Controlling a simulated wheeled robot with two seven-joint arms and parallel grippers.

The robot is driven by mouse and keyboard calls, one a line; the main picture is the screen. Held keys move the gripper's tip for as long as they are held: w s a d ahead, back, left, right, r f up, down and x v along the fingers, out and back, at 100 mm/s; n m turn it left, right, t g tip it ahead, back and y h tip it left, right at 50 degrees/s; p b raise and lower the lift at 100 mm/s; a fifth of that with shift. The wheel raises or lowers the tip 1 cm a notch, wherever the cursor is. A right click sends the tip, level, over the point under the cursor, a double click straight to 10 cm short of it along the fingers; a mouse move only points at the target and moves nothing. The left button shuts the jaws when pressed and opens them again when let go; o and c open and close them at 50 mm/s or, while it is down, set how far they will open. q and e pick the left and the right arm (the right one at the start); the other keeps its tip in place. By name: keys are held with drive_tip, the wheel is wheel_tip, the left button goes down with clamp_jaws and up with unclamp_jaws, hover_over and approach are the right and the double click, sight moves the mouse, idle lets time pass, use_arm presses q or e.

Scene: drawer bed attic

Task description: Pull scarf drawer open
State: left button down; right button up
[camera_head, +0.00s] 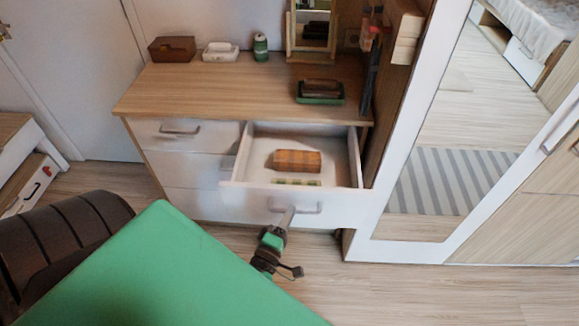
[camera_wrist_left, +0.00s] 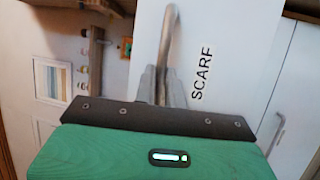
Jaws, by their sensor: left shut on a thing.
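The scarf drawer (camera_head: 235,202) is the upper right drawer of a white dresser with a wooden top. It stands pulled out, with its inside in view. An orange-brown striped block (camera_head: 297,160) and a small greenish item (camera_head: 297,182) lie in it. My left gripper (camera_head: 288,214) is at the drawer's front and shut on the drawer handle (camera_head: 310,209). In the left wrist view the gripper fingers (camera_wrist_left: 160,85) close around the grey handle (camera_wrist_left: 170,35), beside the printed word SCARF (camera_wrist_left: 201,73). My right gripper is not in view.
The dresser top (camera_head: 220,88) holds a brown box (camera_head: 172,49), a tissue box (camera_head: 220,52), a green jar (camera_head: 260,46), a mirror and a green tray (camera_head: 320,98). A mirrored wardrobe door (camera_head: 450,130) stands close on the right. Floor (camera_head: 430,285) is clear in front.

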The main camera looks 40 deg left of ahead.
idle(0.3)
use_arm(q)
drive_tip(key=c, duration=1.5)
unclamp_jaws()
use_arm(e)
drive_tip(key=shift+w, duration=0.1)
